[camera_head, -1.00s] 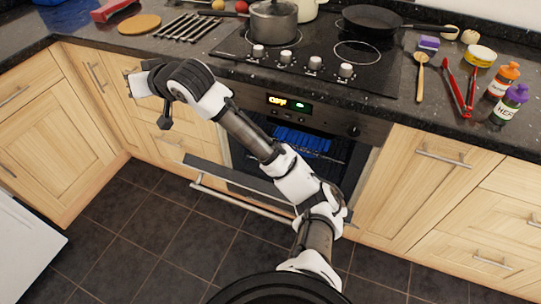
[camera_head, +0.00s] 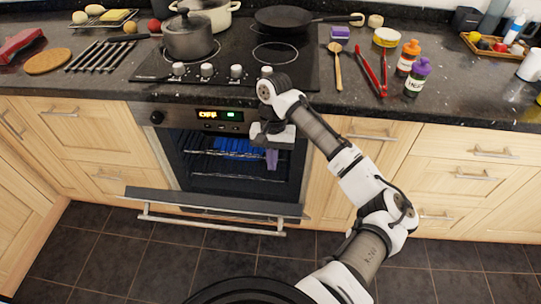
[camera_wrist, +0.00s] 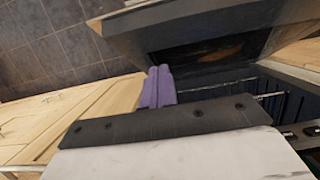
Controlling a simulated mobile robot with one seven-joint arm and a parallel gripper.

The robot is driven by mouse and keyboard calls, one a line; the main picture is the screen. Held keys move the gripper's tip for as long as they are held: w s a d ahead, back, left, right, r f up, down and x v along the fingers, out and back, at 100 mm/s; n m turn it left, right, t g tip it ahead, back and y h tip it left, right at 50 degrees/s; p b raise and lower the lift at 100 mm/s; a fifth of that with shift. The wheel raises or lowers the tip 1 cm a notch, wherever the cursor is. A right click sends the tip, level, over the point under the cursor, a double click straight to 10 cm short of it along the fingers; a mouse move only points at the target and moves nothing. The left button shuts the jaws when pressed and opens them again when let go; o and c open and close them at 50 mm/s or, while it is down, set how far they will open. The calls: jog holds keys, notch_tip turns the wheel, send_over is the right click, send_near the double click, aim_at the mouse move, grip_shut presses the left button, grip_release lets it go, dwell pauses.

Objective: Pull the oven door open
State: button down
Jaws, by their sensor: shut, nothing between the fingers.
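The oven (camera_head: 185,165) is built in under the black hob, its cavity open to view. The oven door (camera_head: 215,204) is swung down and open, with its long metal handle (camera_head: 212,224) low along the front edge. The door's inner side and dark glass (camera_wrist: 205,52) show in the wrist view. My gripper (camera_head: 272,160) hangs in front of the right part of the oven opening, apart from the handle. Its purple fingers (camera_wrist: 158,84) are shut and empty, pointing down. My wrist hides the upper right corner of the oven.
Wooden cupboards flank the oven. The tiled floor (camera_head: 120,250) in front is clear.

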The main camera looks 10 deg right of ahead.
jog(key=s+f, duration=0.1)
jog(key=f, duration=0.1)
jog(key=s+a+f, duration=0.1)
jog(key=f, duration=0.1)
jog(key=s+f, duration=0.2)
jog(key=f, duration=0.1)
jog(key=shift+a+p, duration=0.15)
jog(key=shift+p, duration=0.25)
jog(key=shift+s+a+f, duration=0.15)
jog(key=shift+s+f, duration=0.1)
jog(key=shift+f, duration=0.1)
